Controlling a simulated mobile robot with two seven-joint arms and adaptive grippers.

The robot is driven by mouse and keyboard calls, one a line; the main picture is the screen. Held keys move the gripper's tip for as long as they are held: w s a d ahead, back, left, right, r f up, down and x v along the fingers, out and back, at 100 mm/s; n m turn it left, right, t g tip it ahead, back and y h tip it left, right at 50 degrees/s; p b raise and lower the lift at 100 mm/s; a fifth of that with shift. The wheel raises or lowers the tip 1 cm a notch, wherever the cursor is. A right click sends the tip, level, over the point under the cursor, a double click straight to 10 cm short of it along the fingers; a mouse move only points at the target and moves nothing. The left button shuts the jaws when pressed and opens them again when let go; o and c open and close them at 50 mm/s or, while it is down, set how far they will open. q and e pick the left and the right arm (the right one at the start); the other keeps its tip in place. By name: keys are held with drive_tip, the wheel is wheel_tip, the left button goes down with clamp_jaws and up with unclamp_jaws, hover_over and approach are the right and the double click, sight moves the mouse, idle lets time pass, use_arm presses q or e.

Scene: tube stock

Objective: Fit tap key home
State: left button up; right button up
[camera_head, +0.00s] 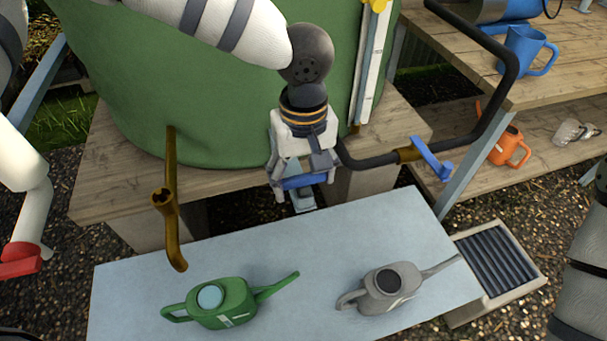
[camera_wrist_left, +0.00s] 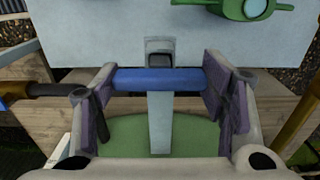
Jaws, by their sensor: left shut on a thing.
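The tap key has a blue crossbar (camera_head: 305,181) and a grey shaft. My left gripper (camera_head: 303,186) is shut on the crossbar, in front of the green tank. In the left wrist view the blue crossbar (camera_wrist_left: 158,78) spans between the fingers, and the flat grey shaft (camera_wrist_left: 160,122) runs down the picture from it. A short grey end with a dark recess shows above the bar. A brass tap (camera_head: 170,225) without a handle stands left of my gripper, its dark-centred top facing up. The key is apart from it. My right gripper is out of view.
A green watering can (camera_head: 222,305) and a grey one (camera_head: 383,290) stand on the pale blue table (camera_head: 290,262). A black pipe (camera_head: 480,128) with a blue-lever tap (camera_head: 430,160) is at right. The table's middle is clear.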

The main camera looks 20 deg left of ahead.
use_arm(q)
drive_tip(key=o, duration=1.4)
wheel_tip(320, 180, up, 12)
